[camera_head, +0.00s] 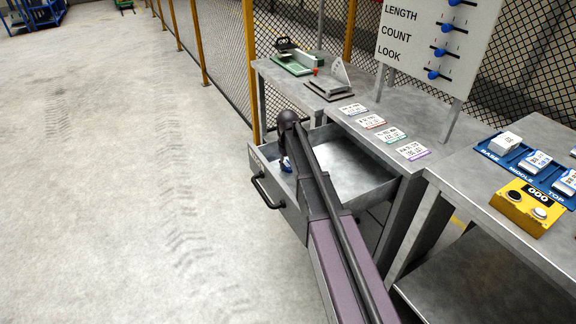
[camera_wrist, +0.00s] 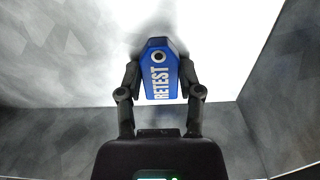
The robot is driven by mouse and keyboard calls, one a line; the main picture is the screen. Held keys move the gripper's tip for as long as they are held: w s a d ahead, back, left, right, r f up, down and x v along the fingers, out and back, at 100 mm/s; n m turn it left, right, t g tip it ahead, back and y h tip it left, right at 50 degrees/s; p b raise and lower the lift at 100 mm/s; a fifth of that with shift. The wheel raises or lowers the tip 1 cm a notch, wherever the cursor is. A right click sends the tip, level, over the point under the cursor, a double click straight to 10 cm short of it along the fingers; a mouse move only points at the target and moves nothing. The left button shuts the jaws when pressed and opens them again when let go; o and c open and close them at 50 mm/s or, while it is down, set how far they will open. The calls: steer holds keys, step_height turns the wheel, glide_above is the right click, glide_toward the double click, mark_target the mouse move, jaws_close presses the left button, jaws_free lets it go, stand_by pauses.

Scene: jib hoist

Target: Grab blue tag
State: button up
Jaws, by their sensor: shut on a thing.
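The blue tag (camera_wrist: 159,75) shows in the wrist view, with white RETEST lettering and a round hole near its far end. My gripper (camera_wrist: 160,80) is shut on it, one finger against each long side. In the head view a bit of the blue tag (camera_head: 286,164) shows beside my arm at the left end of the open drawer (camera_head: 350,165). My arm hides most of the gripper there. I cannot tell whether the tag touches the drawer floor.
The drawer has a dark handle (camera_head: 266,193) and sits under a metal bench (camera_head: 437,127). Several printed cards (camera_head: 372,121) lie on the bench. A yellow box (camera_head: 529,208) and a blue tray (camera_head: 497,146) stand at right.

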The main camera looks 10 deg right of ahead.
mark_target(288, 166)
steer(key=shift+r, duration=0.1)
step_height(288, 166, up, 4)
steer(key=p, duration=0.4)
steer(key=s, duration=0.5)
steer(key=s+d, duration=0.1)
steer(key=s, duration=0.4)
steer(key=s+d+p, duration=0.1)
steer(key=s, duration=0.5)
steer(key=shift+d+r, duration=0.15)
steer(key=shift+r, duration=0.25)
